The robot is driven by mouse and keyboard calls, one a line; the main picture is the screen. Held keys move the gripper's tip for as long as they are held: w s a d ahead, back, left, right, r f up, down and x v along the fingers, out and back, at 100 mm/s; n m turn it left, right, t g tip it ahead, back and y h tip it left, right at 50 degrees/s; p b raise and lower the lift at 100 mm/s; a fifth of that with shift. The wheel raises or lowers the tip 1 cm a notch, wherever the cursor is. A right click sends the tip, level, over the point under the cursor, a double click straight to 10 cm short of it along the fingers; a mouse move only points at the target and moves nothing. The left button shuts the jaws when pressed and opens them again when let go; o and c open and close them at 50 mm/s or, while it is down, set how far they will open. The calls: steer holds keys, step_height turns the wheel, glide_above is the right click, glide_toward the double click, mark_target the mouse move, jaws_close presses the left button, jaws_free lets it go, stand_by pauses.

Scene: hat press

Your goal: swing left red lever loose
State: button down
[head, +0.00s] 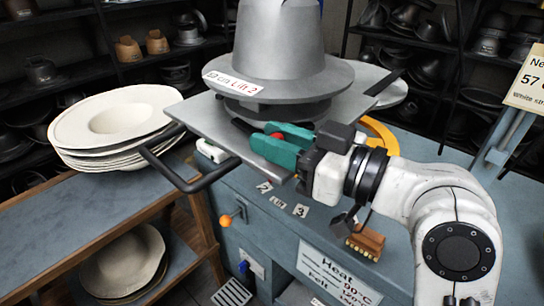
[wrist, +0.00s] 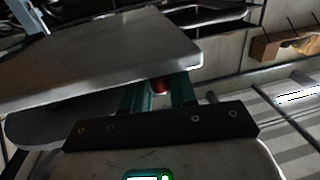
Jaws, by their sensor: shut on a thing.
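The left red lever shows only as a small red end (head: 278,135) under the front edge of the press plate. It also shows in the wrist view (wrist: 160,86), between the two teal fingers. My gripper (head: 266,138) is shut on it, reaching in from the right, just below the plate. The fingers and the plate hide the rest of the lever. The metal plate (head: 192,112) carries a grey hat-shaped form (head: 285,45) with a label on its brim. In the wrist view the plate (wrist: 110,55) hangs close over the fingers (wrist: 158,95).
A black handle bar (head: 185,178) juts out at the plate's left. A stack of pale hat blanks (head: 110,120) stands on the left table. A yellow curved part (head: 380,135) is behind my wrist. An orange knob (head: 226,220) sits on the blue cabinet front.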

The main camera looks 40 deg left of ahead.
steer(key=shift+w+n+g+b, duration=0.25)
steer(key=shift+n+g+b, duration=0.4)
steer(key=shift+g, duration=0.35)
steer(key=c, duration=1.1)
jaws_free()
steer(key=shift+a, duration=0.1)
steer(key=shift+o, duration=0.2)
steer(key=w+d+b, duration=0.1)
steer(key=w+d, duration=0.1)
steer(key=d, duration=0.8)
steer(key=shift+d, duration=0.35)
steer(key=shift+w, duration=0.1)
